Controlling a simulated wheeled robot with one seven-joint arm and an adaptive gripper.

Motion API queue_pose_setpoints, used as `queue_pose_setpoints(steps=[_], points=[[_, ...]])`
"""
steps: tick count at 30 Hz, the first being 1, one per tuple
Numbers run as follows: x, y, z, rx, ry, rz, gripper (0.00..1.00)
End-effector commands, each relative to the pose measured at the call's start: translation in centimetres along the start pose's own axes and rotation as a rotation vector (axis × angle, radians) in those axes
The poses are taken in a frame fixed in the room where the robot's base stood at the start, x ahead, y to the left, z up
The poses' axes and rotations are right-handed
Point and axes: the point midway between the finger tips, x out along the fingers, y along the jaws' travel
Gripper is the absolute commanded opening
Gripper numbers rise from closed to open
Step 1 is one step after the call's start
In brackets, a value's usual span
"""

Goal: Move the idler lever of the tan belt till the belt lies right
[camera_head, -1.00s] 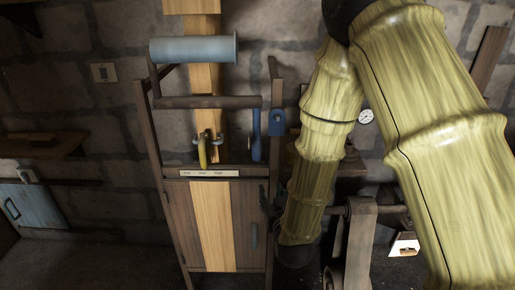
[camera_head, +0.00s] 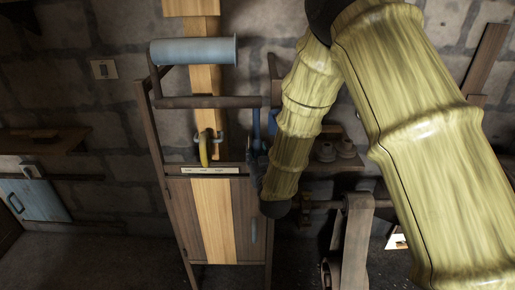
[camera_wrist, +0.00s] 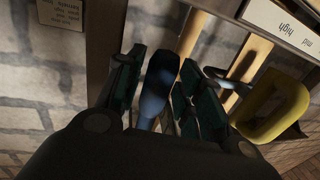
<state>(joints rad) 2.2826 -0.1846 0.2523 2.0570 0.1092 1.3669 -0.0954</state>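The tan belt (camera_head: 206,80) runs upright behind a blue-grey roller (camera_head: 193,50) and continues down the front of a wooden cabinet. A blue lever handle (camera_head: 256,128) stands right of the belt, partly hidden by my arm. In the wrist view, the blue handle (camera_wrist: 158,82) lies between the dark green finger pads of my gripper (camera_wrist: 165,88), which look apart. Contact with the pads is unclear.
A label plate (camera_head: 209,171) sits below the yellow handle; "mid" and "high" read upside down in the wrist view. A dark crossbar (camera_head: 205,102) spans the frame above. A bracket post (camera_head: 356,235) stands at lower right. A stone wall is behind.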

Motion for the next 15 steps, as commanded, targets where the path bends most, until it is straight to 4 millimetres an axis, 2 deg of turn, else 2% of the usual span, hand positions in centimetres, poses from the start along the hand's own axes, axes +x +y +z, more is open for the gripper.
queue_pose_setpoints(steps=[6, 15], points=[[1.28, -0.02, -0.03, 0.0, 0.0, -0.001, 0.37], [1.39, 0.0, 0.02, 0.0, 0.0, 0.0, 0.35]])
